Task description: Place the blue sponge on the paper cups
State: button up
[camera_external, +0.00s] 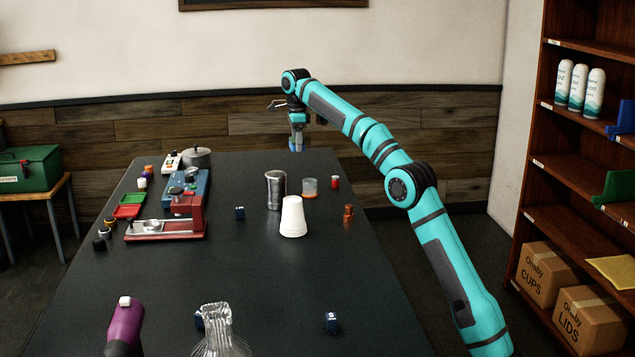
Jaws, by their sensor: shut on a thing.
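The paper cups (292,218) stand as a white upside-down stack near the middle of the dark table. My gripper (297,140) is at the far end of the table, pointing down, beyond and above the cups and well apart from them. It is shut on a small light-blue thing. That thing is too small and too merged with the jaws to tell whether it is the blue sponge. I see no other clear blue sponge on the table.
The table's right front is mostly clear.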

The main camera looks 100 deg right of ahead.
jog(key=w+a+r+n, duration=0.1)
jog(key=w+a+r, duration=0.1)
jog(key=a, duration=0.7)
jog(key=w+a+r+n, duration=0.1)
jog(key=w+a+r, duration=0.15)
jog(key=a, duration=0.55)
jog(key=n, duration=0.2)
send_over(292, 199)
jog(key=shift+a+f, duration=0.15)
jog(key=shift+f, duration=4.35)
jog(key=shift+f, duration=0.15)
jog(key=o, duration=0.9)
jog(key=shift+o, duration=0.2)
notch_tip(292, 199, up, 12)
